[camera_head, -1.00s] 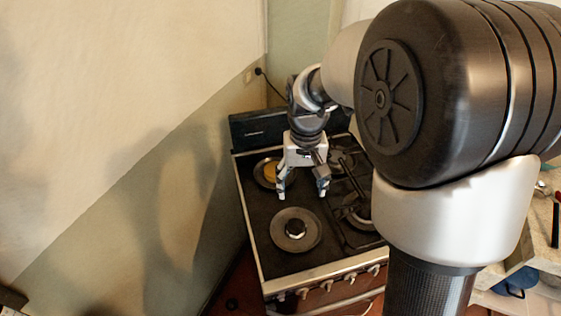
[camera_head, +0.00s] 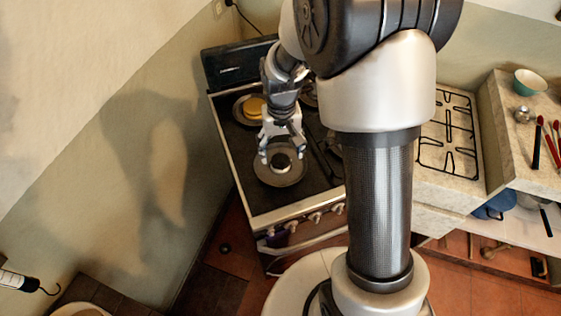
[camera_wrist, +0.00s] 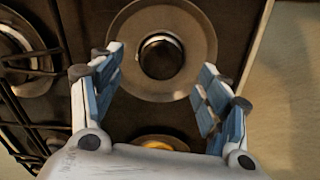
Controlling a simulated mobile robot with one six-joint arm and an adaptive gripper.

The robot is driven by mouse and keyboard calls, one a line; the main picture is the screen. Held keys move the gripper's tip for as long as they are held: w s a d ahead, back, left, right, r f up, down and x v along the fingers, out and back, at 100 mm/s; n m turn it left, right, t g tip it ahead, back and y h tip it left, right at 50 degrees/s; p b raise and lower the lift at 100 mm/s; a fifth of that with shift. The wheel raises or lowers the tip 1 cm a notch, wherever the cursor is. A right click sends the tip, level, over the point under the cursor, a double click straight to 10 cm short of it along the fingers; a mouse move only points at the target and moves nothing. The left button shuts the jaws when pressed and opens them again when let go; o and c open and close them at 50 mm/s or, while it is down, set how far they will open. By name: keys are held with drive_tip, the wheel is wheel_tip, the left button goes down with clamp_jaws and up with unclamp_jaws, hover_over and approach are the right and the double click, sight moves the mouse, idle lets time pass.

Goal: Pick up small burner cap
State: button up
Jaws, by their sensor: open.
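The small burner cap (camera_head: 281,161) is a dark round disc at the centre of the front-left burner's round metal plate (camera_head: 262,175). In the wrist view the cap (camera_wrist: 161,57) lies beyond my fingertips, roughly between them. My gripper (camera_head: 283,153) is open above that burner, with its fingers pointing down. In the wrist view my gripper (camera_wrist: 160,70) has its blue-padded fingers wide apart with nothing between them. I cannot tell the exact height of the fingertips above the cap.
A yellow round object (camera_head: 253,108) sits on the back-left burner of the stove. Dark grates cover the stove's right side, seen in the wrist view (camera_wrist: 58,58). A loose grate (camera_head: 447,140) lies on the counter, right of my column. A teal bowl (camera_head: 529,82) stands farther right.

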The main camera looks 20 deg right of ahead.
sight(280, 160)
wheel_tip(280, 160, down, 4)
drive_tip(key=shift+w+a+r+b, duration=0.1)
drive_tip(key=shift+r+b, duration=0.05)
drive_tip(key=shift+b, duration=0.45)
drive_tip(key=shift+c, duration=0.4)
drive_tip(key=c, duration=1.1)
